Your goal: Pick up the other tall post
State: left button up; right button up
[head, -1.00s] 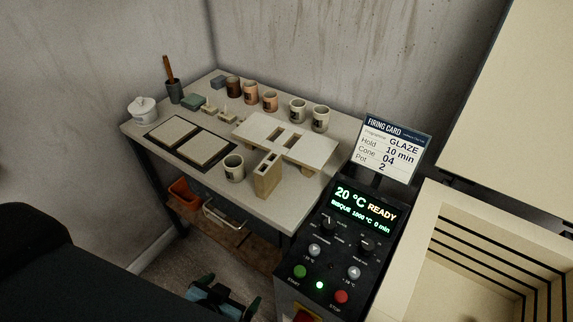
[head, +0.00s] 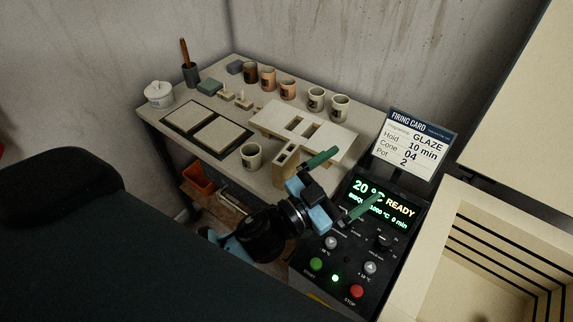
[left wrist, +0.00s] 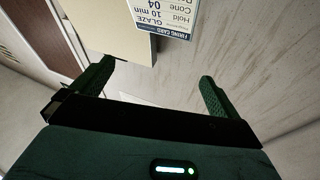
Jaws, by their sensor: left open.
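A tall beige post (head: 285,168) stands upright near the front edge of the table, with dark openings in its top. My left gripper (head: 343,183) is just right of the post and in front of the table edge, over the kiln's control panel. Its green fingers are spread apart with nothing between them. My arm and one finger hide part of the post's right side and base. In the left wrist view the open fingers (left wrist: 156,82) show, and I cannot make out the post there. My right gripper is not in view.
A pale slotted shelf (head: 335,142) lies behind the post. A cup (head: 251,156) stands left of it, and several cups line the back. The firing card (head: 410,145) rises above the control panel (head: 350,250). The open kiln (head: 480,270) is at right.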

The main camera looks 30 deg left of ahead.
aim_at(288, 154)
pick_arm(q)
jog(key=s+d+r+m+g+h, duration=0.1)
jog(key=d+m+g+h, duration=0.75)
jog(key=m+g, duration=0.4)
jog(key=w+a+f+m+g+y, duration=0.1)
jog(key=w+a+f+g+y, duration=0.25)
jog(key=a+y, duration=0.3)
jog(key=w+a+f+m+g+y, duration=0.1)
jog(key=w+a+f+g+y, duration=0.1)
jog(key=a+f+y, duration=0.4)
jog(key=w+a+r+n+y, duration=0.1)
jog(key=a+y, duration=0.1)
jog(key=a, duration=0.2)
jog(key=w+a+r+n+y, duration=0.1)
jog(key=a+y, duration=0.1)
jog(key=a, duration=0.2)
jog(key=a+r+n+y, duration=0.1)
jog(key=a, duration=0.3)
jog(key=shift+w+a+r+n+y, duration=0.15)
jog(key=shift+w+r+n+y, duration=0.1)
jog(key=shift+w+y, duration=0.15)
jog(key=shift+f, duration=1.35)
jog(key=shift+w+a+f, duration=0.1)
jog(key=shift+a+f, duration=0.05)
jog(key=shift+f, duration=1.2)
jog(key=shift+w+a+f, duration=0.1)
jog(key=shift+a+f, duration=0.05)
jog(key=shift+f, duration=1.15)
